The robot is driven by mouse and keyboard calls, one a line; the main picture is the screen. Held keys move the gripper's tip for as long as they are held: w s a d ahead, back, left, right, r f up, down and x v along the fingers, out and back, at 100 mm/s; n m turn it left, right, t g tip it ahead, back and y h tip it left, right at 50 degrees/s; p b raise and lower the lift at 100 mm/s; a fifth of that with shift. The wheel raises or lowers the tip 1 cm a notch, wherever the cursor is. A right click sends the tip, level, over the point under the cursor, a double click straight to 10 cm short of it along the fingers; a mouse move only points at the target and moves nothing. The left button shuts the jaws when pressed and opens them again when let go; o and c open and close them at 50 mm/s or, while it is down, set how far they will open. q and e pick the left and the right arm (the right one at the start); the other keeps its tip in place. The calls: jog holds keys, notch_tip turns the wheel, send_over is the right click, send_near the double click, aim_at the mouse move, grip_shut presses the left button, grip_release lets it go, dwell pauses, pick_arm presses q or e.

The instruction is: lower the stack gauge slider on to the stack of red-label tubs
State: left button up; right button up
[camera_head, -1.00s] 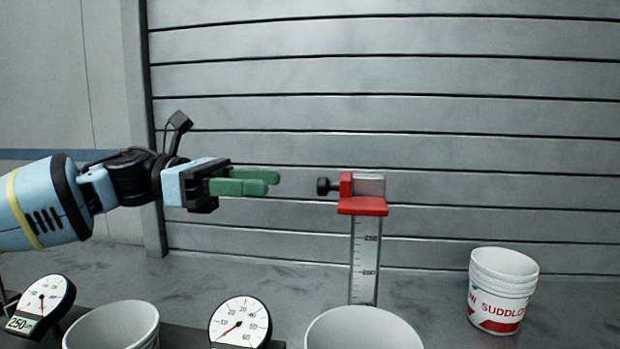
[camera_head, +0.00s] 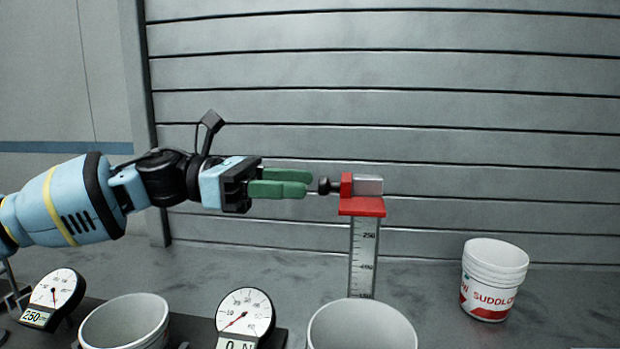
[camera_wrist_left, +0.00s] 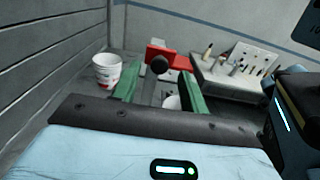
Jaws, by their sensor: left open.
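The stack gauge is an upright scale with marks, and its red slider (camera_head: 361,206) sits near the top. A black knob (camera_head: 327,186) sticks out to the left of the slider. My left gripper (camera_head: 309,183) has green fingers and is open, just left of the knob. In the left wrist view the knob (camera_wrist_left: 159,64) shows between and beyond the fingertips, with the red slider (camera_wrist_left: 167,55) behind it. A white tub (camera_head: 362,327) stands at the bottom below the gauge; its label is hidden. My right gripper is not in view.
A stack of white tubs with red labels (camera_head: 494,279) stands at the right. Another white tub (camera_head: 125,322) and two dial gauges (camera_head: 244,313) (camera_head: 54,296) are at the lower left. A ribbed grey wall (camera_head: 450,120) closes the back.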

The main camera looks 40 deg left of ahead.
aim_at(350, 192)
pick_arm(q)
jog(key=shift+b+x, duration=0.35)
jog(key=shift+x, duration=1.2)
jog(key=c, duration=0.7)
jog(key=shift+f, duration=0.15)
jog(key=shift+c, duration=0.2)
